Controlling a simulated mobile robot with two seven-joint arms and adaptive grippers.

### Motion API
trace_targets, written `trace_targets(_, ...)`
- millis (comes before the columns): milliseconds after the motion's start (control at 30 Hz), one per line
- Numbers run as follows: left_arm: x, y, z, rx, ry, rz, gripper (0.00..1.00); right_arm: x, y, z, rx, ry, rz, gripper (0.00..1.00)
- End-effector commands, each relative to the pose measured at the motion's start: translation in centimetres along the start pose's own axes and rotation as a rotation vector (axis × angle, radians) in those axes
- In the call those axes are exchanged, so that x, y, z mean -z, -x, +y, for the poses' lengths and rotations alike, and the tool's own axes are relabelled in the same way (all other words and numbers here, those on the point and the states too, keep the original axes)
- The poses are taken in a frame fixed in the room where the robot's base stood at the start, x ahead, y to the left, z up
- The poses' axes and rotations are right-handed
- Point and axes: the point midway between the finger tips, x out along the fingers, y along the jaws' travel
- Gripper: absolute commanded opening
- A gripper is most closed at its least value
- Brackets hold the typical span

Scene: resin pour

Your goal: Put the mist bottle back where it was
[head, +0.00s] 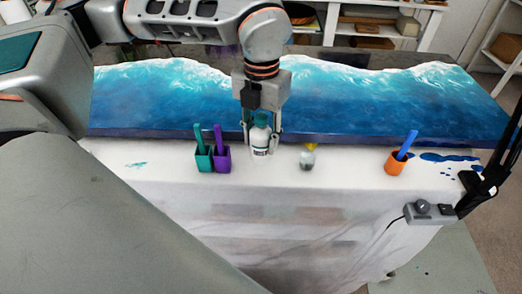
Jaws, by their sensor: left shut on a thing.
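The mist bottle (260,141), a white bottle with a teal top and a dark label, is upright between the fingers of my left gripper (261,131). The gripper points down and is shut on it, with a finger on each side. The bottle is at the strip of white-covered table (330,178) in front of the blue wave panel. I cannot tell whether its base touches the cloth. My right gripper does not show.
A teal cup (204,163) and a purple cup (222,163) stand close left of the bottle. A small yellow-topped container (307,159) and an orange cup (395,167) stand to the right. The glossy wave panel (370,100) lies behind. A grey box (430,212) hangs at the right edge.

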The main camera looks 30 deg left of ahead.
Motion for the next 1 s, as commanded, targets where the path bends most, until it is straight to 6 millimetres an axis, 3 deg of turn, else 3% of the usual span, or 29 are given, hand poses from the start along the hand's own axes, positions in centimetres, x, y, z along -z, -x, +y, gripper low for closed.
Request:
trace_targets(167, -0.1, -0.9, 0.0, 0.000, 0.001, -0.002, 0.07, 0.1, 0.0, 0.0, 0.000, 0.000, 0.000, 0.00)
trace_targets(467, 0.0, -4.7, 0.0, 0.000, -0.001, 0.000, 0.07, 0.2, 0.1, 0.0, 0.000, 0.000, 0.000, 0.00)
trace_targets(867, -0.1, -5.3, -0.1, 0.001, 0.000, -0.002, 0.07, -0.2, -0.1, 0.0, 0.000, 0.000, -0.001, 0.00)
trace_targets(900, 0.0, -5.2, -0.1, 0.000, 0.000, -0.001, 0.43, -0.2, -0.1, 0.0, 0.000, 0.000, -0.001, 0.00)
trace_targets(933, 0.0, -5.2, 0.0, 0.000, 0.000, -0.001, 0.50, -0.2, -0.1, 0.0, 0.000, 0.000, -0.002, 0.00)
trace_targets(1000, 0.0, -5.2, 0.0, 0.000, 0.000, -0.001, 0.52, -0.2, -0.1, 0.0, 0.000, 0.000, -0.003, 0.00)
